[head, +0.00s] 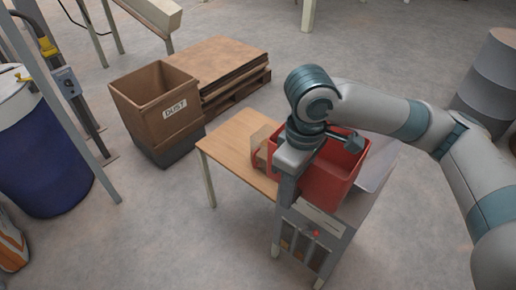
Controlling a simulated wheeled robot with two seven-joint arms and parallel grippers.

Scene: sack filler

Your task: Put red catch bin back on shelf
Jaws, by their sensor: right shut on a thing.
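The red catch bin (328,187) is an open box in the head view, right of centre. My right gripper (347,142) is at the bin's upper rim and is shut on it; my wrist hides part of the bin's left side. The bin is over a grey metal stand (320,222) at the right end of a small wooden table (238,160). I cannot tell whether its base rests on anything. No shelf can be made out clearly. My left gripper is not in view.
A brown box marked DUST (150,95) stands left of a pallet with brown sheets (220,62). A blue drum (45,160) and a post with a control box (67,82) are at the left. Grey drums (490,80) stand at the right.

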